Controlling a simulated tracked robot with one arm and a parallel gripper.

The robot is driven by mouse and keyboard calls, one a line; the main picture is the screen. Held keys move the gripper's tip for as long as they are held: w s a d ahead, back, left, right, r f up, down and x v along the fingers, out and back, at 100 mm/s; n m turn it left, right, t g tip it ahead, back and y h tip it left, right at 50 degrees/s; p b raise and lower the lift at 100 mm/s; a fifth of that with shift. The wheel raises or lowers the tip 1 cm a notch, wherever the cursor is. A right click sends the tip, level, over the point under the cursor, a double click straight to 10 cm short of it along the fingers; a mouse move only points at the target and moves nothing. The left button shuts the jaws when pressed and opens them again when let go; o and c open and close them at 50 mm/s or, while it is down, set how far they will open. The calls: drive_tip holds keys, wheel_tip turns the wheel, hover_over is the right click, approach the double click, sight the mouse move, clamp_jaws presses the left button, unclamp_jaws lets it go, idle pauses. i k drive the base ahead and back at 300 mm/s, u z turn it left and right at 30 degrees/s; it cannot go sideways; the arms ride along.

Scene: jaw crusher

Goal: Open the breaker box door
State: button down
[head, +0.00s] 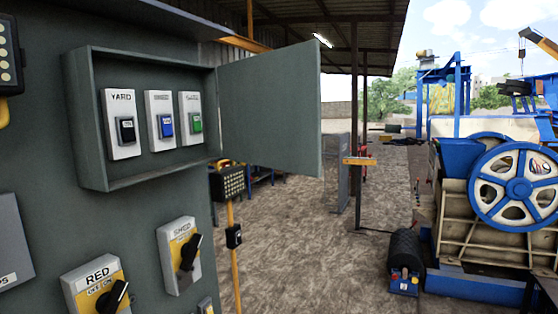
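The grey breaker box (88,120) is mounted on a dark grey panel at the left. Its door (270,108) stands wide open, swung out to the right on the box's right side. Inside are three white breakers in a row. The left one, labelled YARD (121,104), has a black switch. The middle one (160,105) has a blue switch and the right one (191,104) a green switch; their labels are too small to read. My gripper is not in view.
Below the box are rotary switches labelled SHED (178,255) and RED (96,285). A lamp-like unit on a yellow post (234,262) stands behind the door. A crusher with a blue flywheel (515,187) stands at right. Gravel ground (310,255) between is mostly clear.

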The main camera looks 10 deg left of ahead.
sight(270, 102)
drive_tip(key=u, duration=0.1)
drive_tip(key=i, duration=1)
drive_tip(key=z, duration=0.05)
